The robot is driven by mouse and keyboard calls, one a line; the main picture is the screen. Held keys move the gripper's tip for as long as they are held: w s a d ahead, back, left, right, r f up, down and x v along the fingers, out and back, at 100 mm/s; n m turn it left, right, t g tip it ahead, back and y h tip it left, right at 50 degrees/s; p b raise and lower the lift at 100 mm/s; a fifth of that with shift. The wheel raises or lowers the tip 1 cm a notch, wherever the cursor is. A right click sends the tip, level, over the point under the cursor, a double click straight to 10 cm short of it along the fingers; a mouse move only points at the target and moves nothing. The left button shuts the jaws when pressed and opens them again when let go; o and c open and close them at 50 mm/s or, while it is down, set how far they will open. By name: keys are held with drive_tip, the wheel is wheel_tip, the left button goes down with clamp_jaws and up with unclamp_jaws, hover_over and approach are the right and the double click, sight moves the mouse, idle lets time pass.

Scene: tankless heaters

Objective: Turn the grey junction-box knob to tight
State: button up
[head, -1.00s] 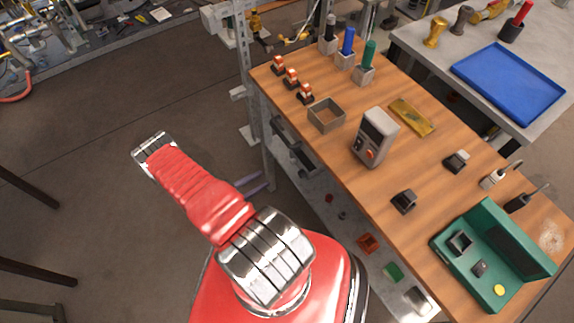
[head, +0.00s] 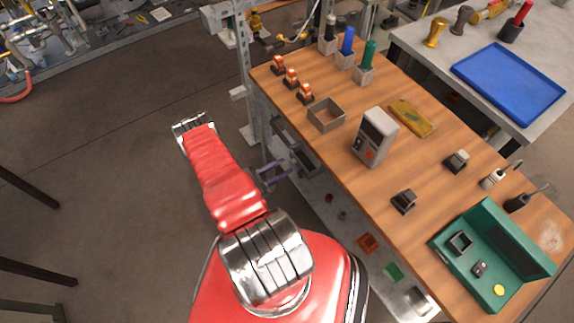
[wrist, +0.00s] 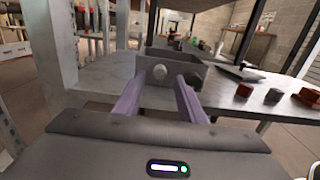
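In the wrist view a round pale grey knob (wrist: 160,72) sits on the near face of a grey open-topped box (wrist: 190,75). My gripper (wrist: 159,88) has its two purple fingers apart, with the knob showing between them and beyond their tips. Nothing is held, and I see no contact. In the head view my gripper (head: 272,174) is beside the bench's front side, close to a dark grey box-like part (head: 302,158) under the top. The knob cannot be made out there. Tight markings are not readable.
The wooden bench (head: 440,200) holds a grey instrument with a red button (head: 376,137), a small square tray (head: 326,115) and a green case (head: 490,260). A metal upright (head: 243,70) stands near my arm. A lower shelf (wrist: 240,92) carries small blocks.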

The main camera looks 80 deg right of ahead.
sight(293, 161)
drive_tip(key=shift+x, duration=1.35)
drive_tip(key=shift+c, duration=0.5)
clamp_jaws()
